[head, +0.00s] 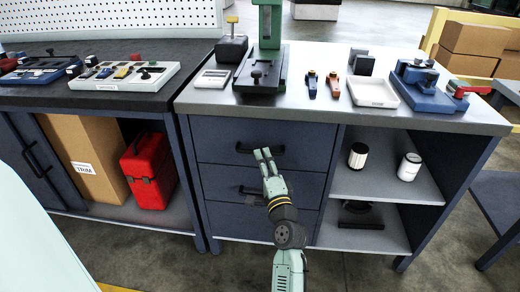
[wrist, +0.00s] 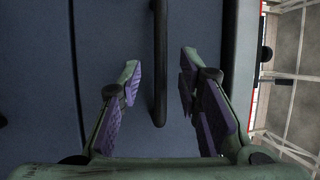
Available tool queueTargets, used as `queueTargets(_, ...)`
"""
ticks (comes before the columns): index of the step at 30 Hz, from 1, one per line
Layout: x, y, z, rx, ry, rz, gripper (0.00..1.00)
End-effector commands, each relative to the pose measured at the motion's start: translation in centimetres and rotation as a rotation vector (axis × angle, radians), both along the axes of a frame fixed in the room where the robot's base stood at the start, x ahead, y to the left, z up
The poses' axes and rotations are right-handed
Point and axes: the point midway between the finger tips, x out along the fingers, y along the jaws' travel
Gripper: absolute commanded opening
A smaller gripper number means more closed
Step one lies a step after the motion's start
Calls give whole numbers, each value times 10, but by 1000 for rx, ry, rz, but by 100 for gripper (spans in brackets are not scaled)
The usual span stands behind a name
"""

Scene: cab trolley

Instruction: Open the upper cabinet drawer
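The upper drawer (head: 305,137) is the top one of three dark blue drawers in the grey-topped cabinet, and it looks shut. Its black bar handle (head: 243,150) is partly covered by my gripper (head: 264,154) in the head view. In the wrist view the handle (wrist: 160,40) runs upright between the two fingers of my gripper (wrist: 160,72). The fingers are apart, with a visible gap on each side of the bar. Whether the fingertips reach past the bar in depth is hard to tell.
The middle drawer's handle (head: 250,190) is just below, partly behind my gripper. Open shelves (head: 380,184) with a few small items are to the right. A red case (head: 148,172) stands in the left bench. Tools and trays cover the worktop (head: 310,107).

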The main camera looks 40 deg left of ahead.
Motion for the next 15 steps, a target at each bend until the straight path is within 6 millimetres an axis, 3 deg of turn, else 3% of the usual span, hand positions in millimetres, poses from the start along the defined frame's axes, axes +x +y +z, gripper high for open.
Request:
queueTargets(6,17,24,7,1,-1,1,31)
queueTargets(15,21,30,7,0,-1,0,31)
